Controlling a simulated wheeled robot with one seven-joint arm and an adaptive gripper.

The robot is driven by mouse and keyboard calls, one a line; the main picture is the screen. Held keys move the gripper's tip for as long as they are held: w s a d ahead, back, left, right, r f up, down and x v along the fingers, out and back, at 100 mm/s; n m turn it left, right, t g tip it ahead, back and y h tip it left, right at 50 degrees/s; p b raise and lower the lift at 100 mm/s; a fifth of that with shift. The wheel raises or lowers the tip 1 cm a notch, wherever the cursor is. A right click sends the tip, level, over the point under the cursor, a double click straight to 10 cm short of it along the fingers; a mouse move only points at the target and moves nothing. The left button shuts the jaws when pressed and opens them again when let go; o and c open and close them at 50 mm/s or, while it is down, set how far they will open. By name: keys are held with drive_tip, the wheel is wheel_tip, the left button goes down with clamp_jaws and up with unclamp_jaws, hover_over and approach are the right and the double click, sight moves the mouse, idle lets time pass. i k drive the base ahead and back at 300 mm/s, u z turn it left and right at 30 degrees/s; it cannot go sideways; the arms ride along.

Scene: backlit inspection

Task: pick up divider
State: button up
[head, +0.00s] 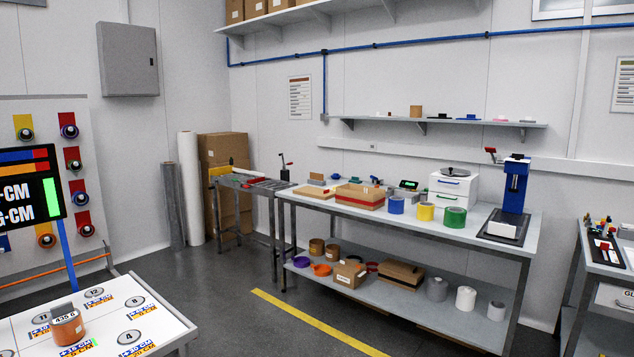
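I cannot pick out the divider for certain. A small brown upright piece (317,180) stands at the left end of the long grey workbench (470,237), by a low, flat cardboard piece (314,192). An open cardboard box (360,197) with a red band sits just right of them, and its inside is too small to make out. My gripper is not in view.
Blue (396,205), yellow (425,211) and green (454,217) rolls line the bench front. A white drawer unit (453,190) and a blue press (515,187) stand right. A white numbered table (150,325) is at lower left. The floor between is clear.

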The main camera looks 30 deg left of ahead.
sight(314, 176)
drive_tip(key=u, duration=0.35)
drive_tip(key=i, duration=1.95)
drive_tip(key=u, duration=0.85)
drive_tip(key=i, duration=2.05)
drive_tip(key=u, duration=0.4)
